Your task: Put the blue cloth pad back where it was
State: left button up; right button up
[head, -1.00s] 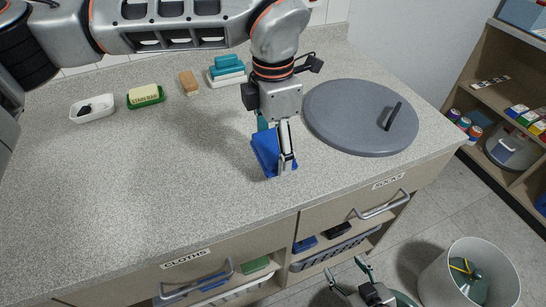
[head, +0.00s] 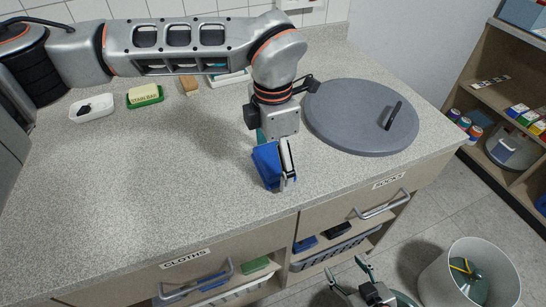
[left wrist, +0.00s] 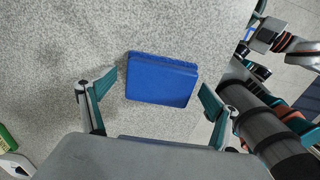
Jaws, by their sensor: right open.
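The blue cloth pad (head: 266,163) is on the speckled counter (head: 150,190), left of the round grey lid. My left gripper (head: 288,180) comes down over it from above. In the left wrist view the pad (left wrist: 162,80) lies between the two teal fingertips of my left gripper (left wrist: 155,92), with a gap on each side, so the gripper is open around it. My right gripper (head: 348,272) is open and empty, low in front of the counter. Below the counter, a drawer labelled CLOTHS (head: 187,258) holds a green pad (head: 254,265) and a blue item (head: 212,282).
The grey lid (head: 350,118) covers the counter's right part. A white dish (head: 92,107), a green soap tray (head: 145,97) and a brown brush (head: 189,85) stand at the back. A second drawer handle (head: 382,206) juts out at right. A white bin (head: 470,275) stands on the floor.

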aim_at(273, 158)
pick_arm(q)
jog(key=shift+r, duration=0.15)
notch_tip(273, 158, up, 12)
dwell(0.5)
dwell(0.4)
